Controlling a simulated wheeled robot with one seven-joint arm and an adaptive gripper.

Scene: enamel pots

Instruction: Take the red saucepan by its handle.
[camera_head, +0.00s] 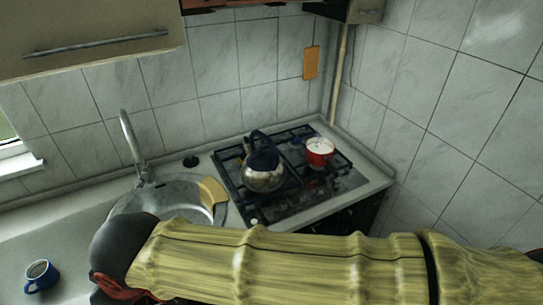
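The red saucepan (320,154) stands on the right back part of the gas hob. It is small and red outside, with a pale inside or top. I cannot make out its handle in this view. My arm crosses the bottom of the picture from right to left and ends in a dark joint at the lower left. My gripper's fingers do not show. The visible part of my arm is in front of the counter, apart from the saucepan.
A metal kettle (264,179) with a dark handle stands left of the saucepan on the hob (294,208). A round sink (150,197) with a tap (130,140) is further left. A blue mug (40,277) stands at the lower left. Tiled walls close the corner behind.

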